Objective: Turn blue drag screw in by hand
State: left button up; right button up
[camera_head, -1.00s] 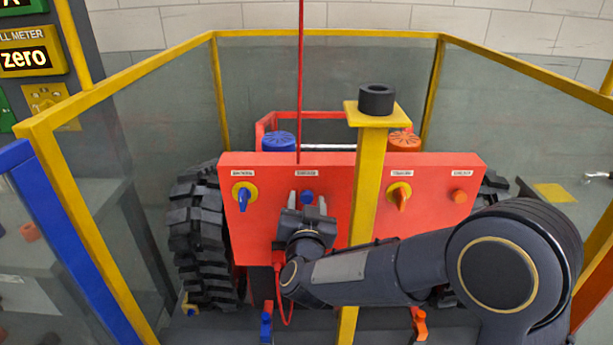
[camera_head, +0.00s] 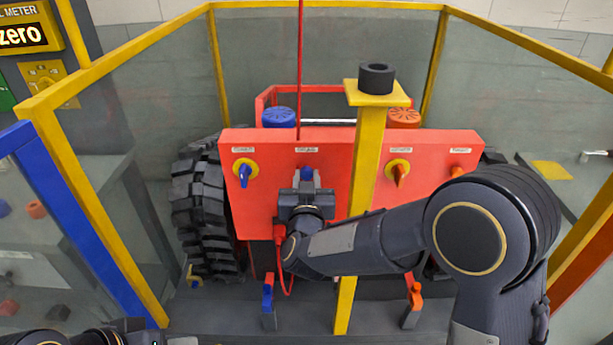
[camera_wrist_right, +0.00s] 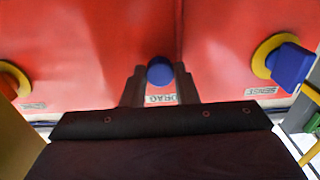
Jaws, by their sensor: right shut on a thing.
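The blue drag screw (camera_head: 306,173) is a small round blue knob on the red panel (camera_head: 262,215), under a white label. It also shows in the right wrist view (camera_wrist_right: 160,71), beside the label that reads DRAG. My right gripper (camera_head: 307,178) faces the panel and is shut on the blue drag screw, with one finger on each side of it. The wrist view shows the same hold between the fingers (camera_wrist_right: 160,80). Dark parts of my left arm show at the lower left edge of the head view; its fingers are not clear.
A blue lever knob (camera_head: 243,172) sits left of the screw, orange knobs (camera_head: 398,172) to the right. A yellow post (camera_head: 366,180) with a black cap stands close right of my right gripper. A red cable (camera_head: 299,70) hangs above. Yellow-framed clear walls (camera_head: 130,150) surround the tracked carrier.

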jog(key=m+b, duration=0.8)
jog(key=b, duration=0.2)
jog(key=shift+f+m, duration=0.35)
jog(key=shift+m, duration=0.05)
jog(key=shift+r+m, duration=0.15)
jog(key=shift+m, duration=0.15)
jog(key=shift+r, duration=0.2)
jog(key=m+b, duration=0.5)
jog(key=b, duration=0.1)
jog(key=m+b, duration=0.3)
jog(key=shift+f+m, duration=0.3)
jog(key=shift+f, duration=0.1)
jog(key=shift+r+m+b, duration=0.15)
jog(key=shift+m+b, duration=0.2)
jog(key=shift+m, duration=0.15)
jog(key=shift+r, duration=0.2)
jog(key=shift+m, duration=0.3)
